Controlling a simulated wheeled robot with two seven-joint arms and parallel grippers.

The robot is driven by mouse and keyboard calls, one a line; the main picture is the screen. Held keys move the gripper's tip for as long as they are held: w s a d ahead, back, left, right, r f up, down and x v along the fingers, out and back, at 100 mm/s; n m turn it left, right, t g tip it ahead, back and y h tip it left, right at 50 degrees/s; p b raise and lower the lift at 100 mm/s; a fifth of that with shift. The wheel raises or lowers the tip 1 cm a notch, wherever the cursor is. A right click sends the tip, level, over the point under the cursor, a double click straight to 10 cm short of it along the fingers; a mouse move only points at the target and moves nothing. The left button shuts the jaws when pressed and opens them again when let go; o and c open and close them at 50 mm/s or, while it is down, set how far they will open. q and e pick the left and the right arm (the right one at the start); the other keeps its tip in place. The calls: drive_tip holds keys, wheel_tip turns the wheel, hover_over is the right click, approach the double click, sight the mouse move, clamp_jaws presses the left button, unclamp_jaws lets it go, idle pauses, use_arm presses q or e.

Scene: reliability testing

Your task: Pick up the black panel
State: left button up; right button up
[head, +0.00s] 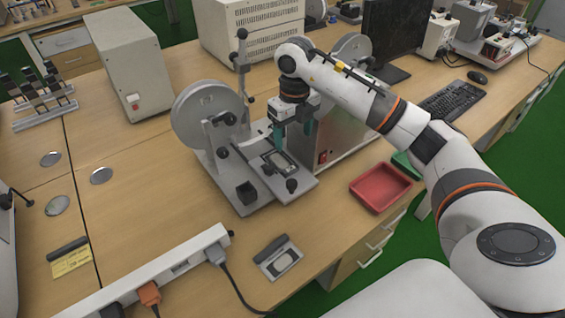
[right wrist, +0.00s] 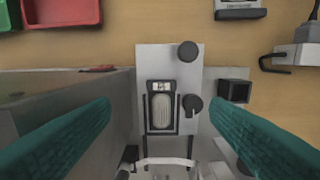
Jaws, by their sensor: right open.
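A small black-framed panel (head: 279,162) with a pale oval centre lies flat in the fixture of the grey test machine (head: 225,183). In the right wrist view the panel (right wrist: 162,108) lies between two dark rails, near the middle. My right gripper (head: 293,135) points down just above the fixture. Its two teal fingers are spread wide on either side of the panel in the right wrist view (right wrist: 160,107), and nothing is between them. A similar grey-and-black piece (head: 278,257) lies on the table near the front edge. My left gripper is not in view.
A red tray (head: 380,187) and a green tray (head: 407,163) stand right of the machine. A white power strip (head: 150,275) with plugs lies in front. Black knobs (right wrist: 187,51) stick up beside the panel. A metal box (head: 335,135) stands behind my gripper.

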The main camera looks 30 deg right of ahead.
sight(292, 170)
wheel_tip(292, 170, down, 11)
drive_tip(key=shift+s+a+f+p, duration=0.1)
drive_tip(key=shift+f+p, duration=0.1)
drive_tip(key=shift+p, duration=0.35)
drive_tip(key=c, duration=1.1)
